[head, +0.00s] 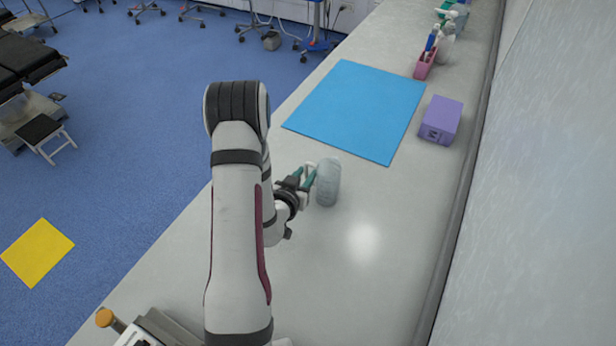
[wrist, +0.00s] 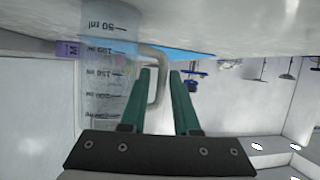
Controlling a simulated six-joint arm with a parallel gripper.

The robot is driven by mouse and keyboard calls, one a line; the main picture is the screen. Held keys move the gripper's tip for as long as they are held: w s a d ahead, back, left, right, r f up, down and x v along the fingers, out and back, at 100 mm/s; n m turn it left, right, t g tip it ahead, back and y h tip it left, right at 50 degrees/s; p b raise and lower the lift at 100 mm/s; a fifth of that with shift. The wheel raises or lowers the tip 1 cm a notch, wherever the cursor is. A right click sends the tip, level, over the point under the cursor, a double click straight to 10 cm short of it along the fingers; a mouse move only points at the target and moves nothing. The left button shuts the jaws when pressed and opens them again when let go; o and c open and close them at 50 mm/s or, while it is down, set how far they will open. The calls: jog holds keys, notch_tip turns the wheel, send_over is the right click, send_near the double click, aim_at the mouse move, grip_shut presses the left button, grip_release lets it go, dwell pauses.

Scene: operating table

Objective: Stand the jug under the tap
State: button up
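The jug (head: 328,182) is clear and stands upright on the grey counter, just right of my gripper (head: 303,178). In the wrist view, which looks upside down, the jug (wrist: 105,85) shows dark volume marks, and its grey handle (wrist: 158,75) reaches between the green fingertips (wrist: 163,72). The fingers are apart, with the handle close to the left one and a gap to the right one. I see no clearly recognisable tap. A metal fixture with an orange-brown knob (head: 105,318) is partly in view at the lower left; I cannot tell what it is.
A flat blue mat (head: 358,108) lies beyond the jug, with a purple box (head: 440,120) to its right. A pink holder (head: 425,65) and bottles stand farther back. A wall bounds the counter on the right. The counter in front of the jug is clear.

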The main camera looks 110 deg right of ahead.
jog(key=x, duration=0.4)
jog(key=shift+s+d+f, duration=0.15)
jog(key=shift+s+d, duration=0.05)
jog(key=shift+d, duration=0.15)
grip_shut()
dwell(0.9)
